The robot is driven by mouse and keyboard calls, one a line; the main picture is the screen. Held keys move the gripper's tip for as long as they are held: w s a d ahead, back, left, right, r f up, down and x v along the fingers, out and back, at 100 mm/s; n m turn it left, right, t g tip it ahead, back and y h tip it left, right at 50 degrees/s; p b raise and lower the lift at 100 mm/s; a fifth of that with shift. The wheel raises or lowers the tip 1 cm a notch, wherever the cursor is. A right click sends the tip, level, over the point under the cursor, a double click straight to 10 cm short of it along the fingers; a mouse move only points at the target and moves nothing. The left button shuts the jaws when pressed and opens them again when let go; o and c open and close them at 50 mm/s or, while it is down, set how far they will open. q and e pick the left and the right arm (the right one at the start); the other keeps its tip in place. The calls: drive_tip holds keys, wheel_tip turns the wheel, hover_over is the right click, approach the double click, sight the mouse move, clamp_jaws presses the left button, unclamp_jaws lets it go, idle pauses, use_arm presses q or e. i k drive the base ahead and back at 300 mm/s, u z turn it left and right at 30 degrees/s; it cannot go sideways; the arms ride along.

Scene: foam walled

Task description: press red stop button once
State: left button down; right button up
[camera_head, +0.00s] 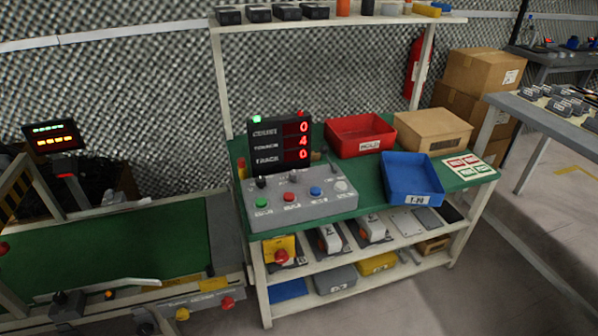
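A grey control box (302,205) lies on the green-topped workbench. Its sloping front carries a green button (262,202), a red button (289,196), a blue button (316,191) and a pale round knob (341,186). Other red buttons also show: one on a yellow box (281,254) on the shelf below, and a red mushroom button (228,303) on the conveyor's front rail. A black display (279,144) behind the control box reads 0, 4, 0 in red digits. Neither of my grippers is in view, and nothing touches the control box.
A red bin (360,136), a blue bin (412,180) and a cardboard box (433,131) occupy the bench's right side. A green conveyor (150,250) stands at the left. Cartons (482,71) and another table (555,118) are at the right. Floor in front is clear.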

sight(289, 197)
drive_tip(key=u, duration=0.3)
drive_tip(key=i, duration=1.2)
drive_tip(key=u, duration=0.35)
